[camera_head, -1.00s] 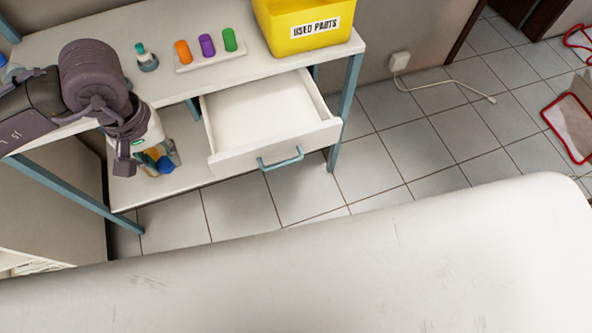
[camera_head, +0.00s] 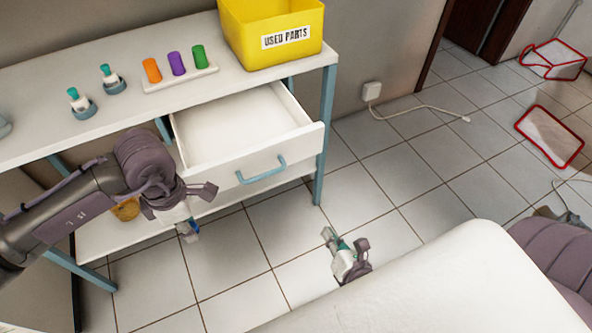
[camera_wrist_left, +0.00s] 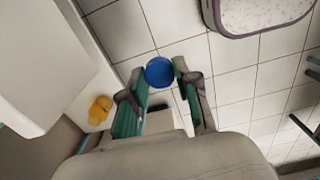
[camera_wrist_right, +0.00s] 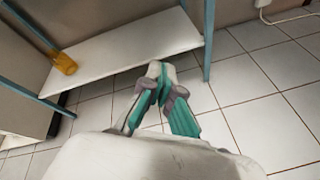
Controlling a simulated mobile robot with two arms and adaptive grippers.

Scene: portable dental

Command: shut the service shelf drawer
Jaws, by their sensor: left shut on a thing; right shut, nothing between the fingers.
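The service shelf drawer (camera_head: 300,141) is pulled open under the shelf top in the head view, its inside empty. Its blue handle (camera_head: 262,172) is on the front panel. My left gripper (camera_head: 187,222) is left of and below the drawer front, shut on a blue round thing (camera_wrist_left: 160,72). That thing is mostly hidden in the head view. My right gripper (camera_head: 336,243) is right of and below the handle, apart from it, over the floor. It is shut and empty, its fingertips together in the right wrist view (camera_wrist_right: 158,72).
The service shelf (camera_head: 40,142) carries a yellow USED PARTS bin (camera_head: 235,37), a tray of coloured cylinders (camera_head: 205,72) and two teal-topped items. An orange item (camera_wrist_right: 63,62) lies on the lower shelf. A pale padded surface (camera_head: 440,285) fills the foreground.

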